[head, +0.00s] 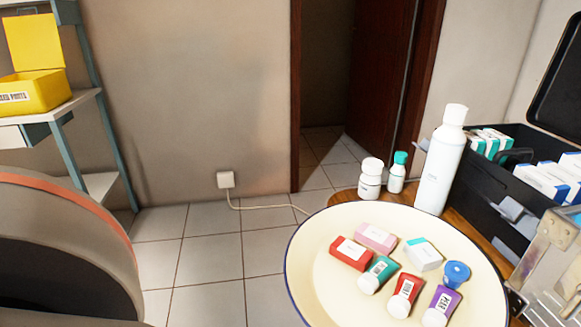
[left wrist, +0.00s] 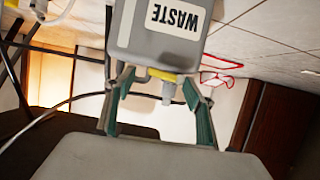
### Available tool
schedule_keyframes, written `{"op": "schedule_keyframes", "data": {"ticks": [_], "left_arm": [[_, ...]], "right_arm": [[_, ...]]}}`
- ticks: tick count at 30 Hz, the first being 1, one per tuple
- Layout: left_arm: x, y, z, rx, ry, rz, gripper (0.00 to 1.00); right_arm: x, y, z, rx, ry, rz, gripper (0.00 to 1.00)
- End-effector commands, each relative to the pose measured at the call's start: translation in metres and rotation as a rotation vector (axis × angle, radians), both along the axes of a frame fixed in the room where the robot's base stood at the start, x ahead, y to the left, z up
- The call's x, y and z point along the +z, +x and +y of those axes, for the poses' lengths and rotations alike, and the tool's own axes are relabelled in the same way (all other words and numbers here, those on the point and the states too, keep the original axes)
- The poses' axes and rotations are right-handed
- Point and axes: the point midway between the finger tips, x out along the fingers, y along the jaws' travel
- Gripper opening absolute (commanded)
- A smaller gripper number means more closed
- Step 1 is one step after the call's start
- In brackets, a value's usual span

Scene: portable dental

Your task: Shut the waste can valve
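The grey waste can (left wrist: 160,45) with a white WASTE label shows upside down at the top of the left wrist view. Its valve, with a yellow part (left wrist: 162,75) and a pale grey spout (left wrist: 168,93), projects toward my left gripper. My left gripper (left wrist: 158,92) is open, with one finger on each side of the valve. Gaps show between the spout and both fingers; I cannot tell whether the fingertips touch the can. The can, valve and left gripper are not visible in the head view.
In the head view, a round cream tray (head: 315,270) holds several small boxes and tubes. White bottles (head: 440,165) stand behind it, beside a black case (head: 480,190). A shelf with a yellow box (head: 40,90) is at left. Tiled floor (head: 210,250) lies clear between.

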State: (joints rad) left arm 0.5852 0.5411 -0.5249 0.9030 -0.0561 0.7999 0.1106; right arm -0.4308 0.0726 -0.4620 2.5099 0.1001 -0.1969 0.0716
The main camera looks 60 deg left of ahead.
Motion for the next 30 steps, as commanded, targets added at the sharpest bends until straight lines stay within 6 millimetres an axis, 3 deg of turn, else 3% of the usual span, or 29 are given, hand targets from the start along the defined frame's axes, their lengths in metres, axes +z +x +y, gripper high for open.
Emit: {"op": "schedule_keyframes", "data": {"ticks": [19, 30], "left_arm": [[0.001, -0.005, 0.005, 0.003, 0.004, 0.002, 0.51], [0.025, -0.061, 0.027, 0.001, 0.005, 0.005, 0.51]], "right_arm": [[-0.001, -0.001, 0.0, 0.004, -0.003, 0.0, 0.0], [0.0, 0.0, 0.0, 0.003, -0.001, -0.001, 0.0]]}}
